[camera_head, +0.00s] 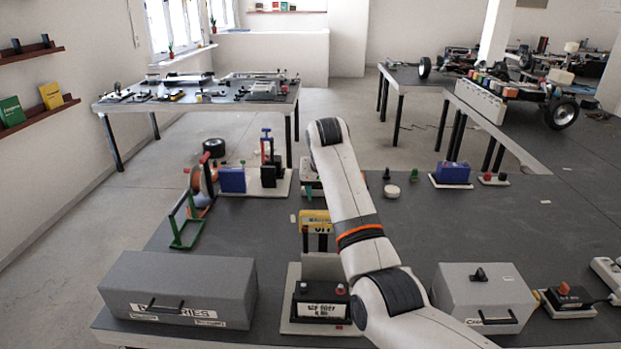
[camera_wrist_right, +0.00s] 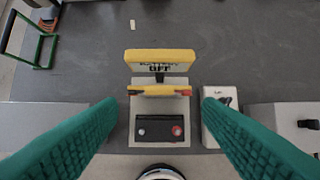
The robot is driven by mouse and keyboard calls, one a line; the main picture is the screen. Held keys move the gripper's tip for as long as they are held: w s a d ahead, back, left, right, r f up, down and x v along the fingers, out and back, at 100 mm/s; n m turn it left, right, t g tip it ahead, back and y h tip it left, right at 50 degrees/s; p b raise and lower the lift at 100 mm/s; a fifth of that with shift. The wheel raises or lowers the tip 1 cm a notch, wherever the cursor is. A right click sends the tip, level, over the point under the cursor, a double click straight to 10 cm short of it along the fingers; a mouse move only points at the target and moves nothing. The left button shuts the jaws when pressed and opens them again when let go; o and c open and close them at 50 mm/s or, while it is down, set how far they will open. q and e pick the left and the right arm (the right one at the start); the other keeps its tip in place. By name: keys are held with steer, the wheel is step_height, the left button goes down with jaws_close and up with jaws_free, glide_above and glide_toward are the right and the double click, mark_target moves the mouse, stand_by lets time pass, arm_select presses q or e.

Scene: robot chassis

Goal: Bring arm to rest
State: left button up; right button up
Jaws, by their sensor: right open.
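My right arm (camera_head: 355,210) comes in from the lower right of the head view and reaches up over the middle of the table. Its gripper cannot be made out there. In the right wrist view, the two green fingers of my right gripper (camera_wrist_right: 160,103) stand wide apart with nothing between their pads. Below and between them is a black battery (camera_wrist_right: 160,130) with a grey and a red terminal, on a pale base. The battery also shows in the head view (camera_head: 321,302), left of my arm. My left gripper is in neither view.
A grey case (camera_head: 180,285) lies left of the battery, and a lighter grey box (camera_head: 482,297) stands right of it. A yellow sign (camera_head: 315,216) stands behind the battery. A green frame (camera_head: 186,222) is at the left edge. The dark tabletop (camera_head: 480,225) is mostly clear at centre right.

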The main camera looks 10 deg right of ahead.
steer(key=s+d+f+n, duration=0.1)
steer(key=s+d+f, duration=0.1)
steer(key=s+f, duration=0.8)
steer(key=s+d+f+n, duration=0.1)
steer(key=s+d+f, duration=0.1)
steer(key=s+f, duration=0.8)
steer(key=s+a+f+n+g+y, duration=0.1)
steer(key=s+a+n, duration=0.1)
steer(key=s, duration=1.1)
steer(key=s+a+f+n+y, duration=0.1)
steer(key=s+f, duration=0.1)
steer(key=s, duration=1.2)
step_height(320, 180, down, 30)
steer(key=s+g+b, duration=0.1)
steer(key=s+b, duration=0.1)
steer(key=s+d+f+g+b, duration=0.1)
steer(key=s+d+f, duration=0.1)
steer(key=s+f, duration=1.3)
steer(key=shift+s+d+f+n+g+h+b, duration=0.15)
steer(key=shift+d+f+n+g+h+b, duration=0.15)
steer(key=shift+d+f+b, duration=0.15)
